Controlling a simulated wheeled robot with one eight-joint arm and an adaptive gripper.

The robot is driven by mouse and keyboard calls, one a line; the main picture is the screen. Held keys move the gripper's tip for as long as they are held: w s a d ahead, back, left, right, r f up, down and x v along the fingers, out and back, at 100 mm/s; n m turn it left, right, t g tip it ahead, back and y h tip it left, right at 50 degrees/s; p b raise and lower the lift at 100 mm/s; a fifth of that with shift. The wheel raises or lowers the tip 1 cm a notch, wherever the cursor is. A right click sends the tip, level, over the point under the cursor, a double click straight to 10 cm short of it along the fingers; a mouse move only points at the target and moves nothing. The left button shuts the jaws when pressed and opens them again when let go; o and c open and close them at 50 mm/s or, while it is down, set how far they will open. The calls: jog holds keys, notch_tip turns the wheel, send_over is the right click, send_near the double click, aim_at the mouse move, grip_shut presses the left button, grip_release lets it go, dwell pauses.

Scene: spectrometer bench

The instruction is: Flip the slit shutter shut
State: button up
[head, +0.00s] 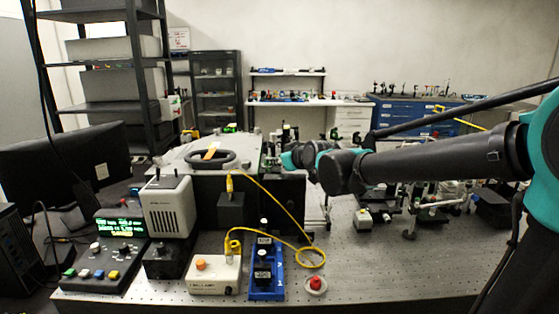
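A large box-shaped instrument with a pale lid (182,155) and a dark front (278,190) stands on the bench, likely the spectrometer. A black ring and an orange-yellow piece lie on its lid. I cannot make out the slit shutter; it is too small or hidden. My arm reaches in from the right, and its teal wrist is at the instrument's right end. My gripper (270,157) seems to be just left of the wrist, small and dark against the instrument. I cannot see its fingers clearly, nor whether it touches anything.
On the perforated bench (385,275) stand a control box with a lit display (118,227), a grey lamp housing (167,207), a cream box with an orange knob (214,275), a blue rail (267,284) and a red button (315,284). A yellow cable (277,203) loops across. Optical mounts fill the right.

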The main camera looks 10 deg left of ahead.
grip_shut()
jog(key=shift+w+a+r+m+g+h, duration=0.1)
jog(key=shift+w+r+m+g+h, duration=0.25)
jog(key=shift+g, duration=0.35)
jog(key=g, duration=0.1)
jog(key=w+g+h, duration=0.1)
jog(key=g, duration=0.1)
jog(key=shift+w+a+r+m, duration=0.15)
jog(key=shift+w+r+m, duration=0.15)
jog(key=shift+m, duration=0.05)
jog(key=shift+w+a+m+g+h, duration=0.2)
jog(key=shift+w+g+h, duration=0.25)
jog(key=shift+g, duration=0.6)
jog(key=shift+w+a+m+g+h, duration=0.1)
jog(key=shift+w+m+g+h, duration=0.3)
jog(key=shift+g, duration=0.65)
jog(key=shift+w, duration=0.1)
